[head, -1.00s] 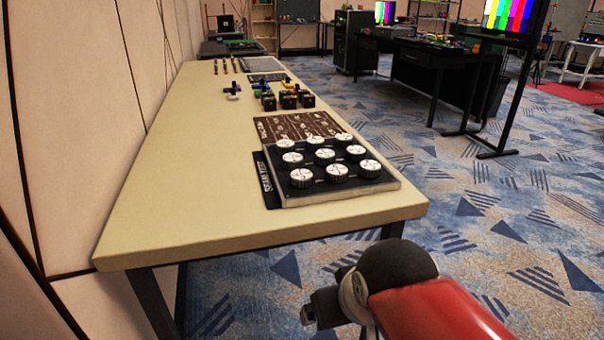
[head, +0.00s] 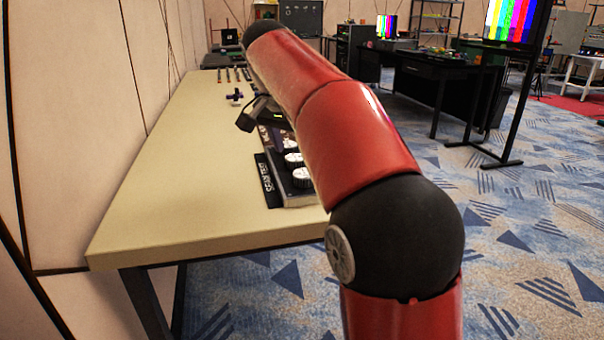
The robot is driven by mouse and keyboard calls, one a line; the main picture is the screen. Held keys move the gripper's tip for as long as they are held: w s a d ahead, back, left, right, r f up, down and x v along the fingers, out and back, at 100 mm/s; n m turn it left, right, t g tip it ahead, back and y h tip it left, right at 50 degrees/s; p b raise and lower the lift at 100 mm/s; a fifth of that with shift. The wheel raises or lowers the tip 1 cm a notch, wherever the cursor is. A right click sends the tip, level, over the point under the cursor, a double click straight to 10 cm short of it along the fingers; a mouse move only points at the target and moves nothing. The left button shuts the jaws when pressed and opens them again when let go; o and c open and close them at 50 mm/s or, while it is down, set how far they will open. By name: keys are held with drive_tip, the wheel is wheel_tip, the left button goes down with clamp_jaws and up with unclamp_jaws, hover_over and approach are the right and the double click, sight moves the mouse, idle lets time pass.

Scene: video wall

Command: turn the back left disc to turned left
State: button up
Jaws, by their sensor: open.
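The disc panel (head: 289,199) lies near the front end of the table, with its white-topped black discs in rows. Its left column shows beside my arm: a front left disc (head: 302,178), a middle left disc (head: 293,160) and the back left disc (head: 290,144), partly covered. The other discs are hidden behind my red arm. How the back left disc is turned is too small to tell. My gripper (head: 248,121) is open, above and behind the panel's back left side, apart from the disc as far as I can see. Its fingers are small and partly hidden.
The beige table (head: 170,180) runs back along the left wall and is bare on its left side. A small dark blue piece (head: 235,96) stands farther back. Black desks and a colour-bar screen (head: 510,20) stand right, beyond the carpet.

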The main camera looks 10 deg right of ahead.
sight(304, 173)
drive_tip(key=b+x, duration=0.1)
drive_tip(key=x, duration=0.6)
drive_tip(key=shift+w+d+f, duration=0.15)
drive_tip(key=shift+f, duration=0.15)
drive_tip(key=shift+c, duration=0.2)
drive_tip(key=c, duration=1)
